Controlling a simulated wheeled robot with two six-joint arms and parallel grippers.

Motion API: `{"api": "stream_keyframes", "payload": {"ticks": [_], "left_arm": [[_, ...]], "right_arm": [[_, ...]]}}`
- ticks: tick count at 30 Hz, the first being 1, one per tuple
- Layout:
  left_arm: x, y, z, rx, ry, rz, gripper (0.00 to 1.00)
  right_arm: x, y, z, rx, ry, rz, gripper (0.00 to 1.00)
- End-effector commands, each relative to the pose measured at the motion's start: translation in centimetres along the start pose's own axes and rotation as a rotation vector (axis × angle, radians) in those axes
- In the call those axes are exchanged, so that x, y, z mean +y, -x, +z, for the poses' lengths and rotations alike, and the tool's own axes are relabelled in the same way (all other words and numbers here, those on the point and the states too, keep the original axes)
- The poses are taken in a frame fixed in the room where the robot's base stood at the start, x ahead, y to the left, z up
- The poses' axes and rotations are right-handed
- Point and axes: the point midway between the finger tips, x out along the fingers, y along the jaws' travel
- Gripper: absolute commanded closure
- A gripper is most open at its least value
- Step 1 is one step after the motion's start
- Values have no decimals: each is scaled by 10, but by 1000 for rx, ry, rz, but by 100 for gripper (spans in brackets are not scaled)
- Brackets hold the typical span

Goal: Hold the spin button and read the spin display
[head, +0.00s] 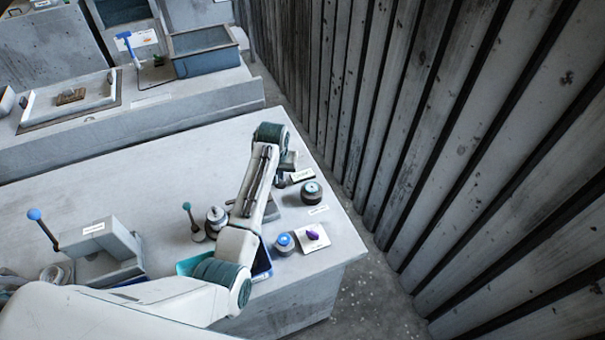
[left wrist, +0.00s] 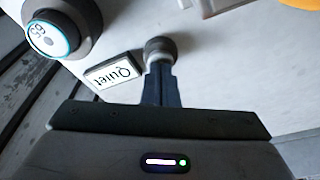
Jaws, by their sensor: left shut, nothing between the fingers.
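My left gripper (head: 281,183) is shut and empty; its arm reaches over the bench from the lower left. In the left wrist view, its closed fingertips (left wrist: 162,82) are at a small round grey button (left wrist: 160,49), overlapping its near side. I cannot tell whether it is pressed. Beside it is a white label reading "Quiet" (left wrist: 114,71), upside down. A round dark housing with a teal-ringed display (left wrist: 48,39) stands at the upper left and shows two tilted digits, like 65 or 59. In the head view this dark round unit (head: 311,195) stands right of the gripper. My right gripper is not in view.
A blue-topped button (head: 284,243) and a purple knob on a white plate (head: 313,232) sit near the bench's front right corner. A grey box with a blue-knobbed lever (head: 95,245) stands left. A slatted wall (head: 440,130) rises beyond the right edge.

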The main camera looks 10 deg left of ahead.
Motion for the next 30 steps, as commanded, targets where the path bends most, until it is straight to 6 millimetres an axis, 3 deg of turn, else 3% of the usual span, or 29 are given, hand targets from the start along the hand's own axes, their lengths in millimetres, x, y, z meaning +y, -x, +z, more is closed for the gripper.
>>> {"api": "stream_keyframes", "payload": {"ticks": [11,20,30], "left_arm": [[0,1,0,-2,0,0,100],[0,25,-5,-1,0,0,100],[0,50,-11,2,0,0,100]], "right_arm": [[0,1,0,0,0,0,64],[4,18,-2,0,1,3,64],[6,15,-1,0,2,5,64]]}}
